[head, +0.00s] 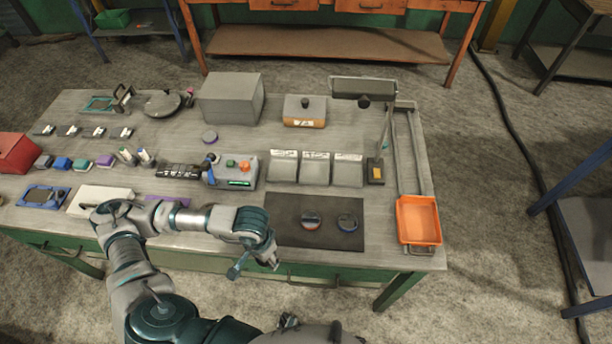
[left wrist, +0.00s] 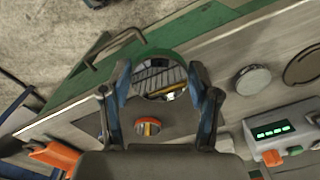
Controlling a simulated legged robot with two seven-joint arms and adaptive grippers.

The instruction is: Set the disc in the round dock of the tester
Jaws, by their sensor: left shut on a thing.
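My left gripper (head: 255,266) is over the front edge of the bench. The head view does not show this disc clearly. The tester (head: 232,171) is a grey box with a green display and orange and green buttons; it also shows in the left wrist view (left wrist: 275,133). A dark-rimmed round place (left wrist: 302,65) lies near it; I cannot tell if it is the dock. A grey round piece (left wrist: 252,80) lies beside that.
A dark mat (head: 285,238) holds two round pieces (head: 311,220) (head: 347,222). An orange tray (head: 418,238) stands at the right. Grey bins (head: 315,168), a lamp (head: 362,88) and a large grey box (head: 232,98) stand behind. My left forearm hides part of the bench front.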

